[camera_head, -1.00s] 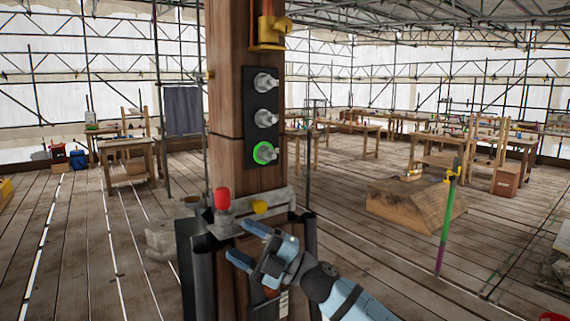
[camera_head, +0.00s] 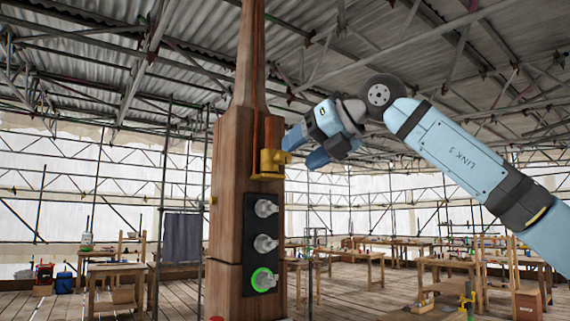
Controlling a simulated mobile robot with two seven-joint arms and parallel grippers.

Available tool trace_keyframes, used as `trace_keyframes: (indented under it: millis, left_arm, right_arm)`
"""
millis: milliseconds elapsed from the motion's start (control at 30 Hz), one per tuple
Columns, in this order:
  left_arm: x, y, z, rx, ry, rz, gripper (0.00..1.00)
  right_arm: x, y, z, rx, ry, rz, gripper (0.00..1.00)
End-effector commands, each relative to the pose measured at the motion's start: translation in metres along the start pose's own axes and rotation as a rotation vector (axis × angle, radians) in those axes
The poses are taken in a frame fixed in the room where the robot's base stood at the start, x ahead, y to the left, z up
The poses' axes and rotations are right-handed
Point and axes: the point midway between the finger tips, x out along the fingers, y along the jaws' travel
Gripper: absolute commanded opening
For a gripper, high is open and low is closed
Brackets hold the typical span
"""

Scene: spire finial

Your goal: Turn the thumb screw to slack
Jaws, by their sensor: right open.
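A yellow clamp (camera_head: 268,166) sits on the right face of the wooden post (camera_head: 228,180), around the foot of a thin upright rod. A small yellow knob (camera_head: 286,157) sticks out from its right side and looks like the thumb screw. My right gripper (camera_head: 304,149) is open and empty, just right of the knob and level with it. I cannot tell from this view whether a finger touches the knob. My left gripper is not in view.
Below the clamp, a black panel (camera_head: 262,224) carries several grey knobs, the lowest ringed in green (camera_head: 263,280). The post tapers into a spire above. Workbenches (camera_head: 360,262) stand well behind. The space right of the post is open.

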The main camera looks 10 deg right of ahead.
Motion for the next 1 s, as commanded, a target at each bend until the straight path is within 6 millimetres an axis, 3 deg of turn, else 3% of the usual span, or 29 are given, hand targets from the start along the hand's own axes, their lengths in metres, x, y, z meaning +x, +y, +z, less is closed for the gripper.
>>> trace_keyframes:
  millis: [33, 133, 233, 333, 467, 800, 1000]
  left_arm:
    - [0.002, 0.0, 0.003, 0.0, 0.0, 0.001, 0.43]
    - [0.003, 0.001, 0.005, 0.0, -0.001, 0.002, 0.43]
    - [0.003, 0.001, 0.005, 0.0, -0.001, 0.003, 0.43]
    - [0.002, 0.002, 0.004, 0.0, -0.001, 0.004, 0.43]
    - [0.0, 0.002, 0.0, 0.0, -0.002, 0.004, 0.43]
    - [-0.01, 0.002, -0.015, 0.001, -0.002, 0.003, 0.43]
    - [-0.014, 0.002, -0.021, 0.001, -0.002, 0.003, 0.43]
  right_arm:
    - [-0.022, 0.001, 0.011, -0.012, -0.034, -0.053, 0.6]
    - [-0.051, 0.0, 0.026, -0.02, -0.075, -0.13, 0.6]
    - [-0.066, 0.0, 0.034, -0.021, -0.097, -0.17, 0.6]
    - [-0.066, 0.0, 0.037, -0.021, -0.103, -0.183, 0.6]
    - [-0.049, -0.003, 0.04, -0.02, -0.101, -0.183, 0.6]
    - [0.02, -0.015, 0.048, -0.021, -0.101, -0.181, 0.6]
    - [0.051, -0.02, 0.051, -0.021, -0.102, -0.179, 0.6]
